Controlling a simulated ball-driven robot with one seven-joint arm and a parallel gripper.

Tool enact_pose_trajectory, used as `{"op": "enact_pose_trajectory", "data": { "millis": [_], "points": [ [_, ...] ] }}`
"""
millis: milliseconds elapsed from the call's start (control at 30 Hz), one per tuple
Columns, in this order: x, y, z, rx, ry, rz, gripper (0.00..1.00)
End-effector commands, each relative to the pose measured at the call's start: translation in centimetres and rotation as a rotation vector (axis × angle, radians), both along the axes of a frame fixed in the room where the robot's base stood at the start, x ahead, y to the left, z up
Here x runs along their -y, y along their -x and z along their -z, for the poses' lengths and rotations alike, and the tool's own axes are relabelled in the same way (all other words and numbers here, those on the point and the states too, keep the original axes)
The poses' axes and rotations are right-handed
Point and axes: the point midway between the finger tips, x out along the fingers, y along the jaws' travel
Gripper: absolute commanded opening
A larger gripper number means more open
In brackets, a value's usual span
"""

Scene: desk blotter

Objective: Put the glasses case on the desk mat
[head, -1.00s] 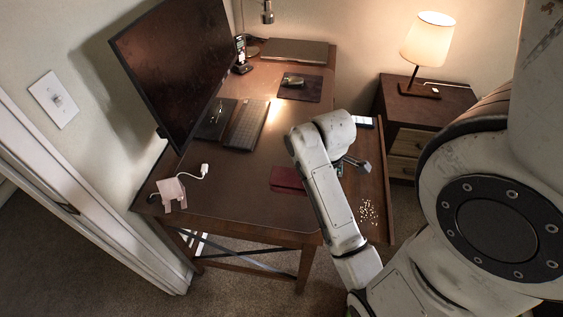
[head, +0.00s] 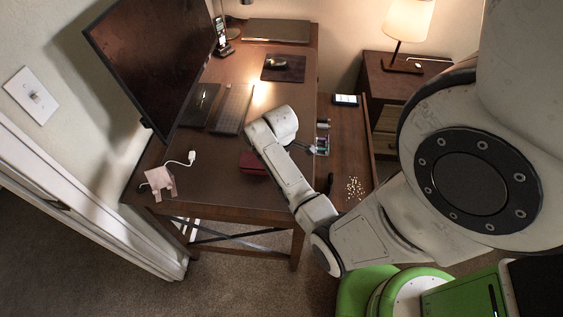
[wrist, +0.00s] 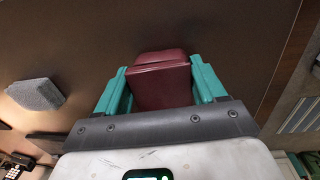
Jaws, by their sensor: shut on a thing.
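The glasses case (wrist: 161,88) is dark red and sits between the teal fingers of my gripper (wrist: 158,68) in the wrist view. My gripper is shut on it, with a finger along each side. In the head view the case (head: 254,163) shows partly beside my arm, over the front part of the desk; my fingers are hidden there. The desk mat (head: 215,180) looks like the broad brown sheet on the desk front; its outline is hard to tell from the desk top. I cannot tell whether the case touches it.
A keyboard (head: 234,108) and monitor (head: 150,60) stand at the back left. A pink paper (head: 160,182) and white cable plug (head: 192,155) lie at front left. Right of the desk, a lower surface holds a phone (head: 345,100) and small scattered bits (head: 354,187).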

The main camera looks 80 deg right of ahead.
Motion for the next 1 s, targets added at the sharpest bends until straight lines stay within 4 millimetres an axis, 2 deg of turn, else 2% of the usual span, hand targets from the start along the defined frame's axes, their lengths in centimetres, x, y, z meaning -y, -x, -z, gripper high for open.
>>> {"op": "enact_pose_trajectory", "data": {
  "millis": [433,467,700,1000],
  "points": [
    [-0.02,-0.02,0.8,0.001,0.001,-0.001,0.27],
    [-0.01,-0.01,0.73,0.001,0.001,0.0,0.73],
    [-0.01,-0.01,0.7,0.001,0.001,-0.001,0.95],
    [0.0,-0.03,0.3,0.001,0.002,-0.001,0.95]
  ]
}}
